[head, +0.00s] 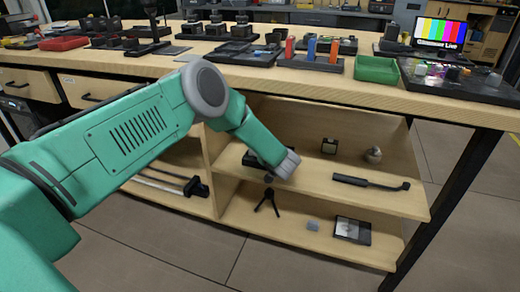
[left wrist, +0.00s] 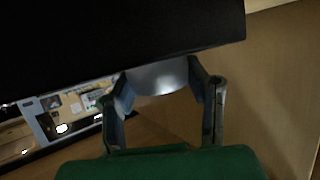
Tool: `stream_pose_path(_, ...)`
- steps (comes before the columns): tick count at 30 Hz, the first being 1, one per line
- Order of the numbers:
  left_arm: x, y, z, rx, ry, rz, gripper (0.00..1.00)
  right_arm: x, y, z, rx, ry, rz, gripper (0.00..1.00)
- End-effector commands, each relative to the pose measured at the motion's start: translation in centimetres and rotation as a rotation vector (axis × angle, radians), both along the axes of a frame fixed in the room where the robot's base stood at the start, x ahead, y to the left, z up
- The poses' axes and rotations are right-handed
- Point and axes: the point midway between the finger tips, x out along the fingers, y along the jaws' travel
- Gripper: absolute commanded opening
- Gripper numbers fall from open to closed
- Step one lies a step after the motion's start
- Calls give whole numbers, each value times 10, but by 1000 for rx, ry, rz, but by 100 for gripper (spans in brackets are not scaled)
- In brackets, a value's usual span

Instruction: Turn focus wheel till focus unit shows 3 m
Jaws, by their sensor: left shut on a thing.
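My left arm reaches from the left into the middle shelf bay, and its gripper end (head: 284,165) is at a dark unit (head: 254,160) on the shelf, partly hidden behind my arm. In the left wrist view my left gripper (left wrist: 160,88) has its two fingers on either side of a smooth, pale grey round part, seemingly the focus wheel (left wrist: 158,76), and is shut on it. A large black body (left wrist: 120,35) fills the top of that view above the wheel. No distance reading is legible in either view. My right gripper is out of view.
The bench top (head: 300,83) above carries a green tray (head: 377,70), a red box (head: 63,43) and a monitor (head: 440,33). A black handled tool (head: 370,183) lies right on the same shelf. A small tripod (head: 267,201) stands below. A bright patterned panel (left wrist: 75,108) shows at left.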

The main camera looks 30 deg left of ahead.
Motion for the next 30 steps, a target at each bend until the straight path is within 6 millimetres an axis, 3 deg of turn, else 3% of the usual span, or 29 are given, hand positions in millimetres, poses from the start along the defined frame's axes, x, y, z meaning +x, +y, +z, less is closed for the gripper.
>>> stream_pose_path(8, 0, -1, 0, -2, 0, -1, 12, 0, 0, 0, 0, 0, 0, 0)
stream_pose_path(9, 0, -1, 0, -2, 0, -1, 55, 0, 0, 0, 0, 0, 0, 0)
stream_pose_path(10, 0, -1, 0, -2, 0, -1, 63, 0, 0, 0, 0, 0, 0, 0)
stream_pose_path(22, -3, -6, 2, -1, 0, -1, 63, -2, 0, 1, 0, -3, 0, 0)
stream_pose_path(30, -30, -43, 21, -1, 2, -6, 63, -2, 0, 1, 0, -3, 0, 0)
